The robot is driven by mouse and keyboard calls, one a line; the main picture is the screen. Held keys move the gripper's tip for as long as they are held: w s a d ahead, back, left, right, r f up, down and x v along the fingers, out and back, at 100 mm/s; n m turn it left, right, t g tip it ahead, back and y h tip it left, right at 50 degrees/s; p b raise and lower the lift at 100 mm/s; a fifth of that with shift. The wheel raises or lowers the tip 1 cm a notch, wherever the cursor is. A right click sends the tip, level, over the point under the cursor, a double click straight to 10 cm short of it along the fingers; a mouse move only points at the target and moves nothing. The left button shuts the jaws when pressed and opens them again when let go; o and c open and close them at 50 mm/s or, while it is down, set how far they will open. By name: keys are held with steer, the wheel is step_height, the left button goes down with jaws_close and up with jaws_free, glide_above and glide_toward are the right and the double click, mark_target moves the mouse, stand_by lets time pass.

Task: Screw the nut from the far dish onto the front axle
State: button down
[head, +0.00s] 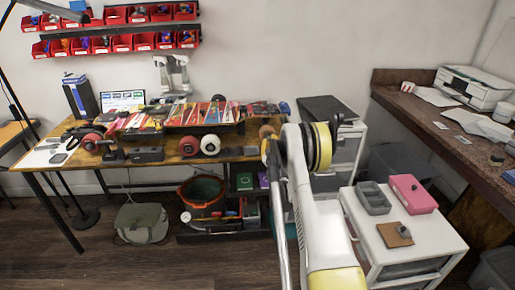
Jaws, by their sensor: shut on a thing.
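Red and white wheels sit along the workbench (165,156): a red wheel (188,146) and a white wheel (210,145) near the middle, and another red wheel (92,142) at the left. Colourful skateboard decks (200,114) lie behind them. I cannot make out the front axle, the far dish or the nut at this size. My arm, white with yellow rings, reaches up toward the bench's right end and covers part of it. My gripper is hidden behind the arm, so its fingers and anything in them do not show.
A white cabinet (352,222) at the right bears a grey tray (372,208), a pink box (413,194) and a brown pad (394,236). A laptop (122,99) and a blue box (80,97) stand at the bench's back left. Red bins (122,43) hang above.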

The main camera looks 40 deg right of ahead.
steer(key=shift+w+d+f+b, duration=0.3)
steer(key=shift+w+f, duration=0.15)
steer(key=shift+f, duration=0.35)
steer(key=shift+w+d+f+b, duration=0.15)
steer(key=shift+w+d+f, duration=0.25)
steer(key=shift+f, duration=0.4)
steer(key=shift+a, duration=0.1)
steer(key=shift+w, duration=0.1)
steer(key=shift+w+d, duration=0.25)
steer(key=shift+w, duration=0.15)
steer(key=shift+w+d, duration=0.1)
steer(key=shift+w, duration=0.05)
stand_by(0.6)
steer(key=shift+w+d, duration=0.25)
steer(key=shift+w, duration=0.15)
steer(key=shift+w, duration=0.1)
stand_by(0.6)
steer(key=shift+w+d, duration=0.3)
steer(key=shift+w, duration=0.1)
steer(key=shift+w+d, duration=0.2)
steer(key=shift+w, duration=0.1)
stand_by(1.8)
